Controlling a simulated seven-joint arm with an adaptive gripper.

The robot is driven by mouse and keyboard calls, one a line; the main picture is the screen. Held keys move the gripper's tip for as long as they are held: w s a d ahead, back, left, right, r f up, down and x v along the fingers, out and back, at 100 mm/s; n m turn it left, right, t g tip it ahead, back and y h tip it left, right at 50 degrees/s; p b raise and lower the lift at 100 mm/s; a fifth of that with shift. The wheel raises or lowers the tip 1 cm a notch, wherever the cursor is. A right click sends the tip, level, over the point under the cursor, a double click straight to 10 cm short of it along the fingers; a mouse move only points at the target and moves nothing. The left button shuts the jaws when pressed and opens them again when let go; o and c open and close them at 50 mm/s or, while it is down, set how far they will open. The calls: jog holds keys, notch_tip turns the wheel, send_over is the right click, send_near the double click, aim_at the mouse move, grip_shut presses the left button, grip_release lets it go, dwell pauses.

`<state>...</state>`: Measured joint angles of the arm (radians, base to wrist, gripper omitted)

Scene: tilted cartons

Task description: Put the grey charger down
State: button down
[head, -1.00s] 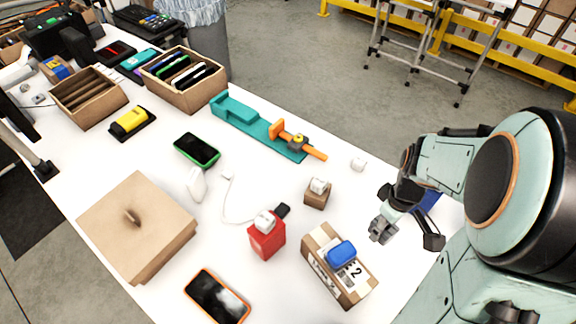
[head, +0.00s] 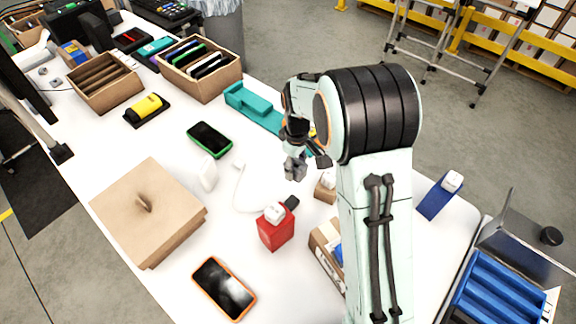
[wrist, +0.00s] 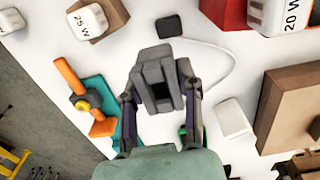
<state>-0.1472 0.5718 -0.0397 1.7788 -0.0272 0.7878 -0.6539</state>
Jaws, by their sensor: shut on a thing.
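My gripper (head: 296,160) is shut on the grey charger (wrist: 151,62) and holds it over the middle of the white table. The wrist view shows the charger between the fingers of the gripper (wrist: 158,88), partly covered by them. The charger appears raised above the table, with no support visible under it. The gripper is near the teal tool holder (head: 246,106) and the green-edged phone (head: 209,139), with a white cable (head: 236,196) on the table nearby.
A red box (head: 276,234) and a brown box (wrist: 104,14) carry white chargers. A blue ramp (head: 432,204) bears another white charger. Bare table shows between the phones.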

jog(key=w+f, duration=0.4)
jog(key=w, duration=0.1)
jog(key=w+a+f, duration=0.1)
jog(key=w+f, duration=0.2)
jog(key=shift+w+f, duration=0.1)
jog(key=shift+w, duration=0.05)
jog(key=shift+w+f, duration=0.15)
jog(key=shift+f, duration=0.75)
jog(key=shift+w+f, duration=0.1)
jog(key=shift+f, duration=0.75)
jog(key=shift+f, duration=0.15)
jog(key=c, duration=0.7)
grip_release()
jog(key=shift+c, duration=0.2)
